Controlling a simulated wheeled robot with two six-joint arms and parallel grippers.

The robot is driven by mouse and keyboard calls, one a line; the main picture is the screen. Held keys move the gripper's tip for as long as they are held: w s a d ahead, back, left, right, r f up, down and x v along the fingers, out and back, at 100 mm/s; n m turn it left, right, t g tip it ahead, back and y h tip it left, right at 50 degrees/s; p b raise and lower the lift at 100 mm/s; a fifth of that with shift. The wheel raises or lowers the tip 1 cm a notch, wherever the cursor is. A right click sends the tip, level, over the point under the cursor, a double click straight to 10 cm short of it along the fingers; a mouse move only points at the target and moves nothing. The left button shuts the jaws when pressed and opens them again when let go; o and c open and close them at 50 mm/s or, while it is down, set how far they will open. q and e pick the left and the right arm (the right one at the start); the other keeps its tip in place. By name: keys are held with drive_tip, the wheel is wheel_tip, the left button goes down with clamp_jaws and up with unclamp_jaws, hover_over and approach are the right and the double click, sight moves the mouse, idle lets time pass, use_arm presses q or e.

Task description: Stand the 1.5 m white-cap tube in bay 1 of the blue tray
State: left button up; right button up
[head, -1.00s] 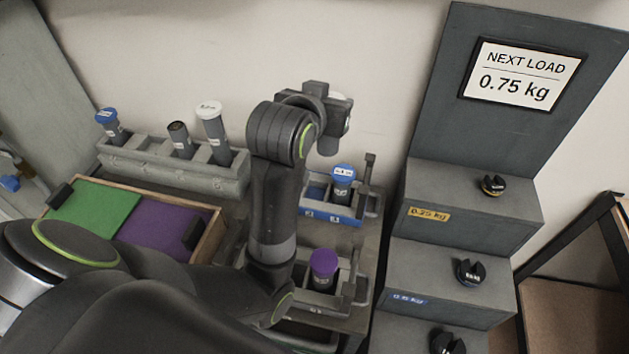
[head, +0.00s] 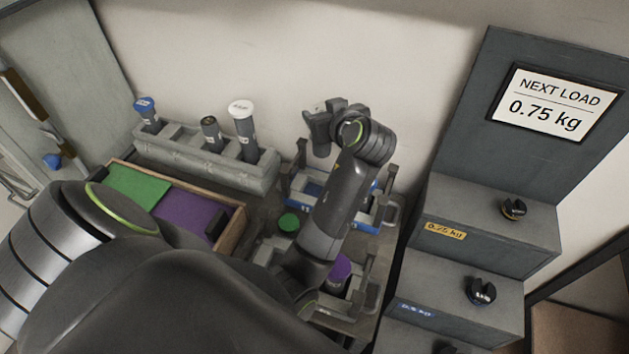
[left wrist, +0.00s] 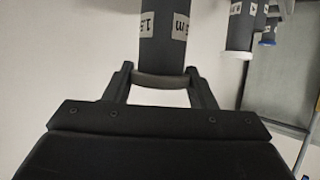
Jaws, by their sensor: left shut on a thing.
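My left gripper (head: 321,130) is shut on a grey tube (left wrist: 165,35) and holds it in the air above the blue tray. In the left wrist view the tube passes between the two fingers, and its white label reads 1.5 m upside down. The blue tray (head: 310,190) stands on the bench below the gripper, its middle hidden by my left arm. A digit on its front is too small to read surely. Another white-capped tube (head: 242,125) stands in the grey rack. My right gripper is not in view.
The grey rack (head: 200,165) also holds a blue-capped tube (head: 147,112) and a dark-capped tube (head: 211,132). A green cap (head: 288,222) and a purple-capped tube (head: 340,272) are near my arm. A stepped grey stand (head: 490,235) with weights is at right.

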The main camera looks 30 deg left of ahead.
use_arm(q)
drive_tip(key=f+b, duration=0.1)
drive_tip(key=f, duration=0.1)
drive_tip(key=a+f+n+g+b, duration=0.1)
drive_tip(key=f, duration=0.1)
drive_tip(key=f+n+y, duration=0.1)
drive_tip(key=f, duration=0.1)
drive_tip(key=shift+s+a+f+g+b, duration=0.25)
drive_tip(key=shift+a+g+b, duration=0.05)
drive_tip(key=shift+g+b, duration=0.1)
wheel_tip(320, 180, down, 10)
drive_tip(key=p, duration=0.1)
drive_tip(key=shift+f+p, duration=0.2)
drive_tip(key=shift+p, duration=0.2)
drive_tip(key=shift+f, duration=0.1)
drive_tip(key=o, duration=1.4)
drive_tip(key=shift+o, duration=0.2)
